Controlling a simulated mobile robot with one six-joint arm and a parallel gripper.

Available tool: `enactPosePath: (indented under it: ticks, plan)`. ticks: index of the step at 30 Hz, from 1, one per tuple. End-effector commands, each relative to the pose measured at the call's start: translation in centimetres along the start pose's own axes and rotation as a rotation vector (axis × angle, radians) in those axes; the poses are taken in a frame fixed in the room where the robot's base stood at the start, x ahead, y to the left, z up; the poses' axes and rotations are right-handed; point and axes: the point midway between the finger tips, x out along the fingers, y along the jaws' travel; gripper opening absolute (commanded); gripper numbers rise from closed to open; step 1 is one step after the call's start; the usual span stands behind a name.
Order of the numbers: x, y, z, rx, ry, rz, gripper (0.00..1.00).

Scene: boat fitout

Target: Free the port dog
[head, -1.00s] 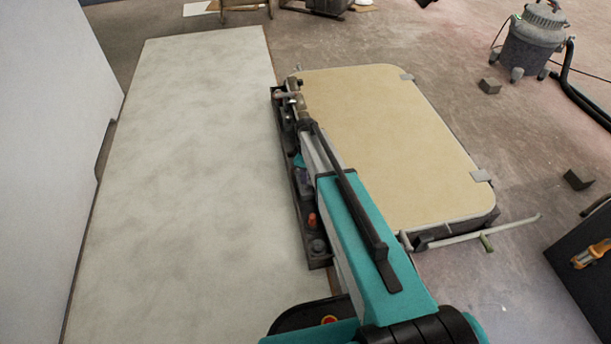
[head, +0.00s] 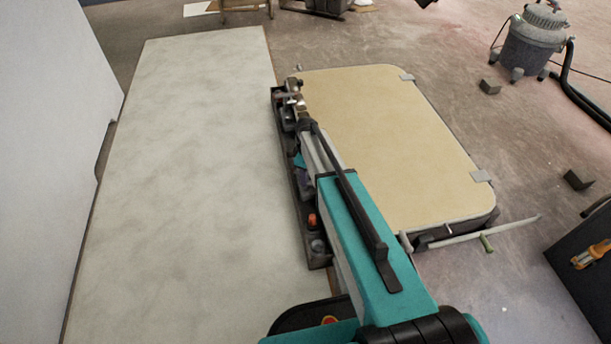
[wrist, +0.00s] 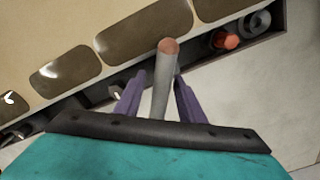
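In the wrist view, a grey rod-like dog handle (wrist: 164,85) with a reddish end stands between the two purple fingers of my gripper (wrist: 160,76). The fingers are apart. A gap shows on the rod's left; its right side is close to the right finger, and I cannot tell if they touch. The rod's base is hidden behind my dark wrist edge. My fingers are too small to make out there.
A dark tray (head: 318,248) with small parts, one orange (head: 312,220), lies along the hatch's left side, beside a long pale tabletop (head: 180,170). A grey lever (head: 515,225) with a green piece sticks out at the near right. A vacuum (head: 533,42) stands far right.

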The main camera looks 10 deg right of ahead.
Motion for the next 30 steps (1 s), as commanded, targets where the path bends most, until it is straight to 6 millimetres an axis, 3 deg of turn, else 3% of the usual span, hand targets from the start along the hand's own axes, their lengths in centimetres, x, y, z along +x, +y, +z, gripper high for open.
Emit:
enactPosePath:
  ticks: [8, 13, 30]
  plan:
    - [-0.3, -0.1, 0.1, 0.0, -0.001, -0.002, 0.36]
    - [-1.6, -0.1, 0.1, 0.0, -0.001, -0.001, 0.36]
    - [-10.4, -0.1, 0.0, 0.0, 0.0, 0.0, 0.36]
